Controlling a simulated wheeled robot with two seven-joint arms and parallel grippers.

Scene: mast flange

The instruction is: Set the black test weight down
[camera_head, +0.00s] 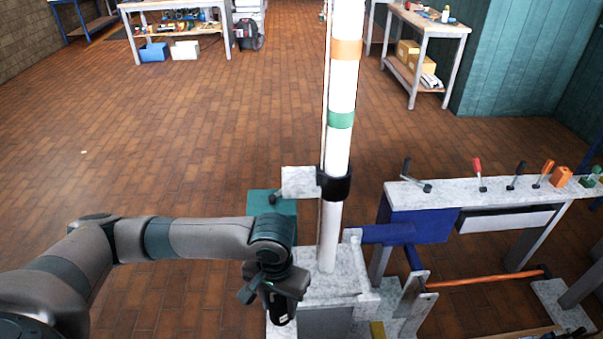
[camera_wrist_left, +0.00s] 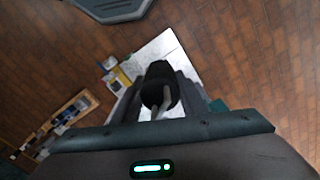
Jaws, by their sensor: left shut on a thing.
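My left gripper (camera_head: 283,300) hangs down in front of the white mast (camera_head: 341,110), over the near left part of a pale speckled block at the mast's foot (camera_head: 335,283). In the left wrist view its fingers (camera_wrist_left: 160,108) are shut on the black test weight (camera_wrist_left: 159,82), a dark rounded piece. Behind the weight is a pale speckled surface (camera_wrist_left: 168,50). I cannot tell whether the weight touches that surface. In the head view the weight is hard to tell from the dark gripper. My right gripper is not in view.
A black collar (camera_head: 334,186) with a pale plate (camera_head: 300,182) clasps the mast just beyond my left wrist. A teal box (camera_head: 268,203) is behind the wrist. To the right is a bench (camera_head: 440,194) with several coloured-handled tools. Open brick floor (camera_head: 180,150) lies to the left.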

